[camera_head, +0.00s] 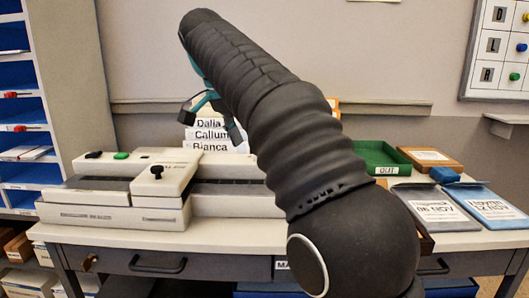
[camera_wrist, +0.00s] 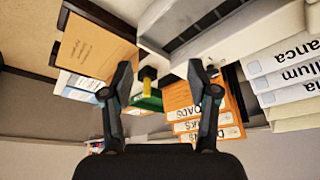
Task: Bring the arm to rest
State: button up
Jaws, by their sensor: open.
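My black arm crosses the middle of the head view, reaching up and to the left. My gripper (camera_head: 211,122) hangs at the far end of it, in front of the white name binders (camera_head: 215,133). In the wrist view my gripper (camera_wrist: 160,80) has its two fingers apart, with nothing held between them. Beyond the fingertips is a small black and yellow object (camera_wrist: 148,76), which I cannot make out clearly. The arm hides part of the desk and of the back row.
The desk (camera_head: 60,234) bears a white machine (camera_head: 105,214) at left, a green tray (camera_head: 392,172) marked OUT and clipboards (camera_head: 436,210) at right. Orange binders (camera_wrist: 180,98) and a brown folder (camera_wrist: 95,48) show in the wrist view. Blue shelves (camera_head: 30,175) stand left.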

jog(key=s+d+f+n+t+y, duration=0.15)
jog(key=s+d+f+n, duration=0.4)
jog(key=s+d, duration=0.65)
jog(key=s+d+f+n+y, duration=0.1)
jog(key=s+d+f+n, duration=0.1)
jog(key=s+f, duration=0.5)
jog(key=s+d+f+n+t, duration=0.1)
jog(key=s+d+f, duration=0.4)
jog(key=f, duration=0.7)
jog(key=shift+s+d+f+n+y, duration=0.35)
jog(key=shift+s+n, duration=0.1)
jog(key=shift+s, duration=0.8)
